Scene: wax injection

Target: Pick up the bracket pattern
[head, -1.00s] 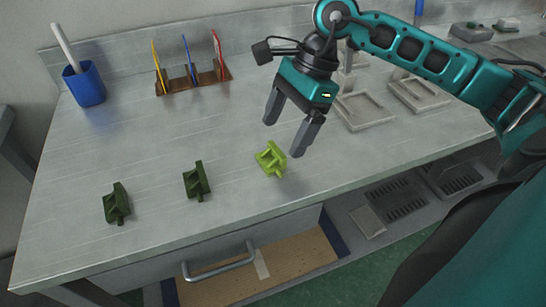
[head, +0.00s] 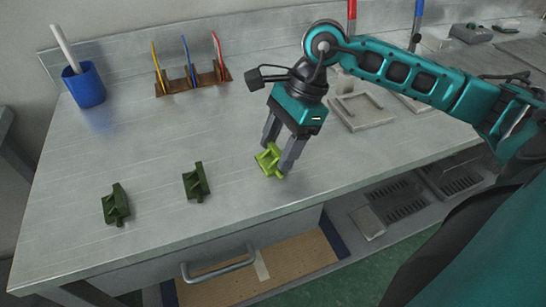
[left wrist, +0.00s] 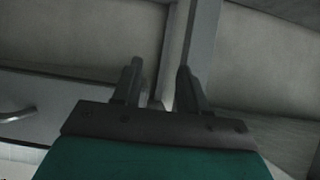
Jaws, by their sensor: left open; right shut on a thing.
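The bright green bracket pattern (head: 268,160) is at the front middle of the metal workbench in the head view. My right gripper (head: 279,160) is down around it, with one finger on each side, and is shut on it. The pattern appears to be on or just above the bench top; I cannot tell which. Two dark green patterns lie to its left, one nearer (head: 196,182) and one farther left (head: 115,205). My left gripper (left wrist: 158,82) shows only in the left wrist view, with its fingers apart and nothing between them.
A blue cup (head: 86,85) with a white stick stands at the back left. A wooden rack (head: 192,80) with several coloured tools is behind. Pale trays (head: 361,111) lie to the right.

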